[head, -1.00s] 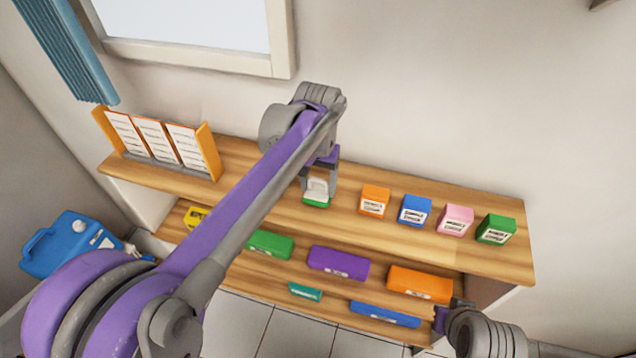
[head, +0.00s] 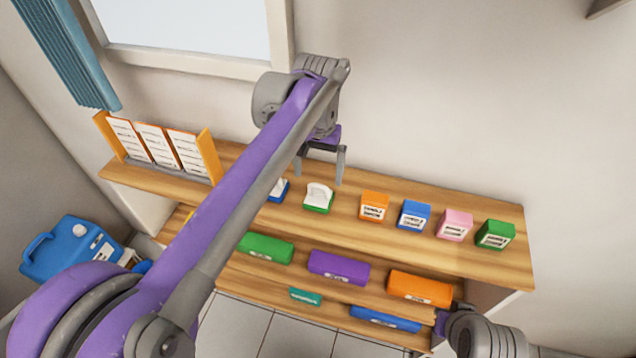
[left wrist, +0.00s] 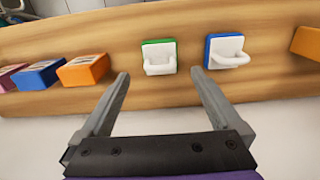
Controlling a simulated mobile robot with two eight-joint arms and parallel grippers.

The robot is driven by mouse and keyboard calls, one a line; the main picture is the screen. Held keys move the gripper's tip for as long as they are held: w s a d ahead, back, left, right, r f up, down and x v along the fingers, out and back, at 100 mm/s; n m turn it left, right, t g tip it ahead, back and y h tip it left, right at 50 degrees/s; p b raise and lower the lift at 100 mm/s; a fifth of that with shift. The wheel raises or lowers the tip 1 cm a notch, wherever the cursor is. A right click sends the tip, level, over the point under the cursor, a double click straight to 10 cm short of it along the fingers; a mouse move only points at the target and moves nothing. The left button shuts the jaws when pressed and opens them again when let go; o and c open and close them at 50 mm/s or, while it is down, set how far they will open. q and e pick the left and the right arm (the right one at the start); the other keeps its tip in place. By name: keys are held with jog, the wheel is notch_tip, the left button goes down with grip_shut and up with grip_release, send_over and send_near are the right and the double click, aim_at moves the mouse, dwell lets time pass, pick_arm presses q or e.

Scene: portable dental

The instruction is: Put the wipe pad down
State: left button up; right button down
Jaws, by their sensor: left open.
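The wipe pad, with a green base and a white looped handle (head: 318,197), rests on the upper wooden shelf. It also shows in the left wrist view (left wrist: 159,58), upright and ahead of the fingers. My left gripper (head: 319,176) is open and empty, raised above and behind the pad, with clear space between them. Its two spread fingers show in the left wrist view (left wrist: 160,76). A similar blue pad with a white handle (left wrist: 227,50) stands beside it, partly hidden by my left arm in the head view. My right gripper (head: 441,318) is at the lower right, its fingers unclear.
Orange (head: 374,205), blue (head: 414,214), pink (head: 455,224) and green (head: 496,234) boxes stand right of the pad. A card rack (head: 158,146) is at the shelf's left end. The lower shelf (head: 290,268) holds several coloured boxes. The wall is close behind.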

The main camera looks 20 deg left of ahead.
aim_at(318, 187)
pick_arm(q)
notch_tip(318, 187, up, 5)
jog(key=s+a+f+t, duration=0.2)
jog(key=s+f+t, duration=0.1)
jog(key=s+f, duration=0.5)
jog(key=s+a+f+t, duration=0.2)
jog(key=s+f, duration=0.7)
jog(key=s, duration=0.1)
jog(key=shift+s+a+f+t, duration=0.25)
jog(key=shift+s+a+t, duration=0.05)
jog(key=shift+a+t, duration=0.1)
jog(key=shift+r, duration=0.1)
